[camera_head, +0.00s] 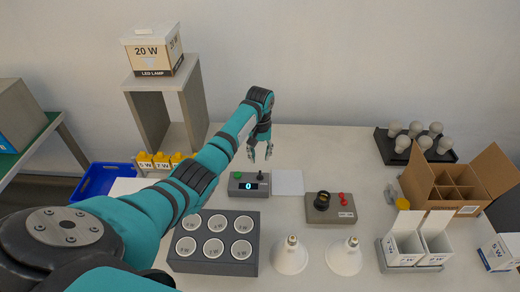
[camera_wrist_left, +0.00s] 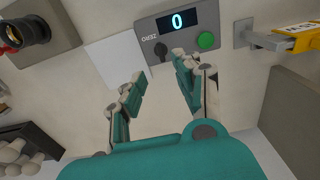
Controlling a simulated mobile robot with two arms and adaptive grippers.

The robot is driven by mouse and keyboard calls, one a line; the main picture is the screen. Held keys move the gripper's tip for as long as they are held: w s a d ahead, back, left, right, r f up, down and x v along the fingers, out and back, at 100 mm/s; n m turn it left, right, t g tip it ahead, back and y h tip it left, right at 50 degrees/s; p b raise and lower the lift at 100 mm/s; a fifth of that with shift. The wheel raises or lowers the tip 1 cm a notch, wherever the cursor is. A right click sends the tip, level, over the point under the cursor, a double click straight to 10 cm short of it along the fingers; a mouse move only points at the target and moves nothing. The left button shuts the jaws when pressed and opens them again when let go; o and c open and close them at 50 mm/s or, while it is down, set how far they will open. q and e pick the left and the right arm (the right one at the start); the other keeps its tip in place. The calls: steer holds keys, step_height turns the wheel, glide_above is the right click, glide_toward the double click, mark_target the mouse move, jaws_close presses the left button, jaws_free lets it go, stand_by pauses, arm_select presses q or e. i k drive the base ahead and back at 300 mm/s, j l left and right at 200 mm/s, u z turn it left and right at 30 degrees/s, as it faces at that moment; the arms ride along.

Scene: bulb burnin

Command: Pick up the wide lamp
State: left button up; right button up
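Two white wide lamps with flared bodies and metal screw caps stand cap-up at the front middle of the table in the head view: a left wide lamp (camera_head: 290,258) and a right wide lamp (camera_head: 343,258). They look alike, and I cannot tell which one is meant. My left gripper (camera_head: 260,156) is above the back of the table, well behind both lamps. In the left wrist view its fingers (camera_wrist_left: 157,88) are apart with nothing between them. Neither wide lamp shows in that view. My right gripper is not in view.
A meter (camera_head: 250,184) reading 0 and a white pad (camera_head: 288,182) lie near my gripper. A grey block with several cups (camera_head: 214,270) stands left of the lamps. A socket box (camera_head: 330,210), white cartons (camera_head: 420,245) and a cardboard box (camera_head: 460,185) stand behind and right.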

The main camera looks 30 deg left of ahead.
mark_target(343, 258)
steer(key=k+l, duration=1.2)
steer(key=k, duration=0.1)
